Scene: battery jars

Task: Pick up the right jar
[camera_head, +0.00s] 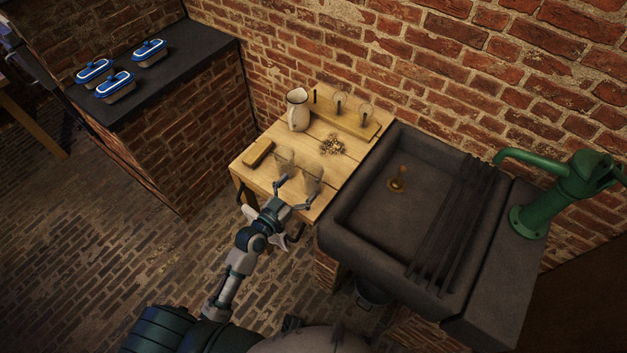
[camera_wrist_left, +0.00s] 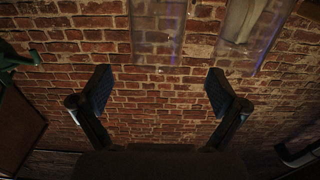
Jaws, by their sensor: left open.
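Two clear glass jars stand on the wooden table near its front edge. The right jar (camera_head: 312,178) is nearer the sink, and the left jar (camera_head: 285,158) stands up and to its left. My left gripper (camera_head: 293,193) is open and empty just in front of the right jar, its fingers spread. In the left wrist view my open fingers (camera_wrist_left: 160,88) frame bare brick wall. Two glass shapes show at the top edge there, the left one (camera_wrist_left: 158,30) and the right one (camera_wrist_left: 246,28), both cut off. My right gripper is not seen.
The wooden table (camera_head: 247,172) also holds a white pitcher (camera_head: 297,109), a brown block (camera_head: 258,153), a small brass pile (camera_head: 332,144) and a rack with bulbs (camera_head: 345,119). A stone sink (camera_head: 345,226) with a green pump (camera_head: 561,190) adjoins on the right.

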